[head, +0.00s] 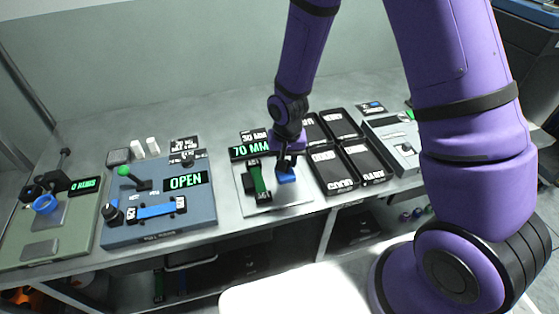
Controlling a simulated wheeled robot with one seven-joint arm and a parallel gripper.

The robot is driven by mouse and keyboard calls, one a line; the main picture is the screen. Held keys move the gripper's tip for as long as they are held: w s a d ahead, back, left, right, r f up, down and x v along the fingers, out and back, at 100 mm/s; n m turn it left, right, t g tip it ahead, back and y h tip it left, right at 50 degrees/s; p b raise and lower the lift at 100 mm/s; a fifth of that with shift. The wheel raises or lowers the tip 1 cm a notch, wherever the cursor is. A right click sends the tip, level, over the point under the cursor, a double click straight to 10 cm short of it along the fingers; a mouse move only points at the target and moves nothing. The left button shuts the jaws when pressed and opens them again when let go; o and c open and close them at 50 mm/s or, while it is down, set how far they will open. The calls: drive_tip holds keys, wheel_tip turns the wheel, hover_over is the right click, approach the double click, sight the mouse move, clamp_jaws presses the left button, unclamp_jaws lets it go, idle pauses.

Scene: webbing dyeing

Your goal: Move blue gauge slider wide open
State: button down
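The gauge is a light grey plate (300,201) in the middle of the bench, with a display (248,150) at its back reading "70 MM" in green. The blue slider (287,177) sits on the right part of this plate. A dark block with a green strip (259,178) across it stands to the left of the slider. My gripper (287,167) points down right at the blue slider, touching it or just above it. The fingers are dark and small here, and I cannot tell whether they close on the slider.
Black trays (340,183), one marked "GOOD", stand close to the right of the gauge. A blue-grey station (190,223) with a green-knobbed lever (124,171) and an "OPEN" display is to the left. A green station (30,252) is at the far left.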

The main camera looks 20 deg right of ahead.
drive_tip(key=shift+d, duration=0.2)
drive_tip(key=c, duration=0.9)
unclamp_jaws()
drive_tip(key=shift+d, duration=0.15)
drive_tip(key=shift+o, duration=0.2)
drive_tip(key=shift+r, duration=0.15)
drive_tip(key=shift+r, duration=0.35)
wheel_tip(320, 180, up, 10)
